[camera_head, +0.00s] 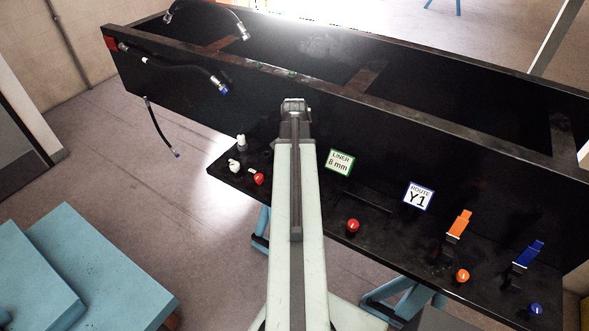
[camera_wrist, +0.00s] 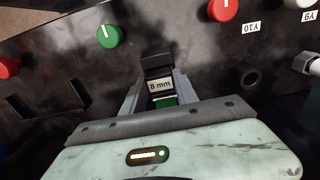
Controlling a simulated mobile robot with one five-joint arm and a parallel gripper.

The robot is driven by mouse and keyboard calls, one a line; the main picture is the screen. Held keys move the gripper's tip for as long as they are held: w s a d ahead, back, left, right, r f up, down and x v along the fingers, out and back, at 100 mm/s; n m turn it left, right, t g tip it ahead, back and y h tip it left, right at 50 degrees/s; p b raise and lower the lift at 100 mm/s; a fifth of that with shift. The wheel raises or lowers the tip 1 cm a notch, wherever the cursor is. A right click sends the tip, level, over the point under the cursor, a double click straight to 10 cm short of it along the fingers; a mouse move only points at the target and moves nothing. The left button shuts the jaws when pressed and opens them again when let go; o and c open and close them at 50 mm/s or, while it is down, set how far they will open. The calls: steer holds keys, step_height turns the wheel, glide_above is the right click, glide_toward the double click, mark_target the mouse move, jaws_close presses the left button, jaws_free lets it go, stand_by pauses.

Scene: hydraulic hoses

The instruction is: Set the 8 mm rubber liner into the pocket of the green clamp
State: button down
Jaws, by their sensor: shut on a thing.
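My gripper (camera_wrist: 158,82) is shut on the rubber liner (camera_wrist: 160,87), a small dark block with a pale "8 mm" label, in the wrist view. A green surface (camera_wrist: 164,102), apparently part of the green clamp, shows just below the label between the fingers. A dark block shows just above the label. I cannot tell whether the liner is in the clamp's pocket or only close over it. In the head view my gripper (camera_head: 293,105) is over the bench by the upright panel. My arm hides the liner and clamp there.
A green knob (camera_wrist: 109,36) stands near the fingers. The orange clamp (camera_head: 460,223) and blue clamp (camera_head: 528,253) stand right with raised flaps. The "LINER 8 mm" sign (camera_head: 339,162) is right of my arm.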

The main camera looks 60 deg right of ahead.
steer(key=shift+f+b, duration=0.85)
steer(key=shift+f, duration=0.05)
steer(key=c, duration=0.9)
jaws_free()
steer(key=shift+o, duration=0.2)
step_height(320, 180, up, 8)
steer(key=p, duration=0.8)
steer(key=shift+r, duration=0.1)
